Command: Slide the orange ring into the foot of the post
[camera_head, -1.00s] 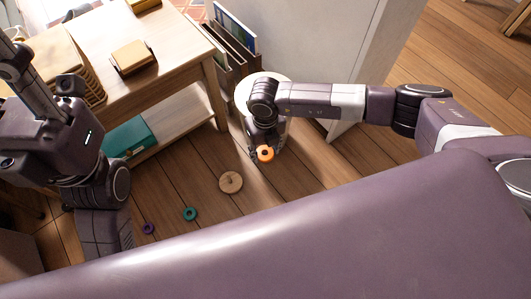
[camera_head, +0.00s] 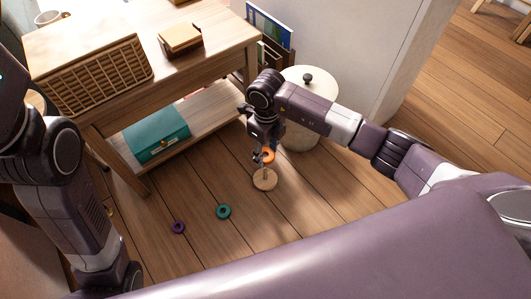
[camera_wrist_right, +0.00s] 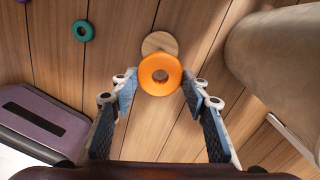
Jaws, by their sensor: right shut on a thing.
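The orange ring (camera_head: 268,156) is held at the fingertips of my right gripper (camera_head: 262,152), just above the round wooden foot (camera_head: 265,181) of the post. In the right wrist view the ring (camera_wrist_right: 160,88) sits flat between the two fingertips (camera_wrist_right: 160,82), its hole facing the camera. The foot (camera_wrist_right: 160,41) lies beyond it on the floor, partly covered by the ring. The upper post is mostly hidden by the gripper and ring; I cannot tell whether it passes through the hole. My left gripper is out of view; only my left arm shows.
A teal ring (camera_head: 223,212) and a purple ring (camera_head: 178,227) lie on the floor left of the foot. A pale round bin (camera_head: 301,130) stands close behind my right gripper. A wooden table (camera_head: 215,48) with a lower shelf is at the back left. The floor toward the front is clear.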

